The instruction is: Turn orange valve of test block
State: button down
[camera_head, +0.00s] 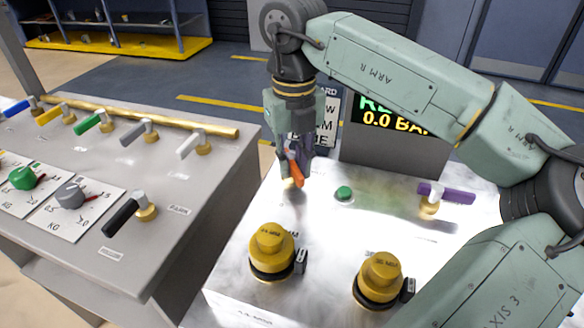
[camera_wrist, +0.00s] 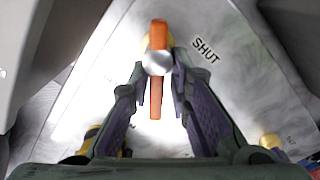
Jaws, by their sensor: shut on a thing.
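The orange valve (camera_head: 296,171) stands at the back left of the metal test block (camera_head: 320,215). In the wrist view its orange lever (camera_wrist: 155,100) runs straight up and down the picture, with a silver round hub near its upper part. The word SHUT is printed on the block to the right of the hub. My gripper (camera_head: 292,158) points down over the valve, its fingers on either side of the lever. The fingers partly hide the valve in the head view.
A green button (camera_head: 344,193), a purple-handled valve (camera_head: 445,194) and two brass caps (camera_head: 271,252) (camera_head: 379,279) stand on the block. A display (camera_head: 395,125) behind reads 0.0 BAR. The left bench (camera_head: 150,245) carries several coloured valves and a brass pipe (camera_head: 150,117).

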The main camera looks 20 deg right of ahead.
jog(key=n, duration=0.1)
jog(key=n+b, duration=0.1)
jog(key=n, duration=0.2)
jog(key=shift+w+d+n, duration=0.1)
jog(key=shift+w+n, duration=0.15)
jog(key=shift+n, duration=0.15)
jog(key=n, duration=0.3)
jog(key=n+b, duration=0.1)
jog(key=n, duration=0.1)
jog(key=shift+w+d, duration=0.2)
jog(key=shift+d, duration=0.05)
jog(key=shift+n, duration=0.3)
jog(key=c, duration=1.7)
grip_release()
jog(key=shift+a, duration=0.1)
jog(key=shift+o, duration=1.3)
jog(key=shift+d, duration=0.2)
notch_tip(320, 180, up, 8)
jog(key=shift+f, duration=0.25)
jog(key=shift+s, duration=0.1)
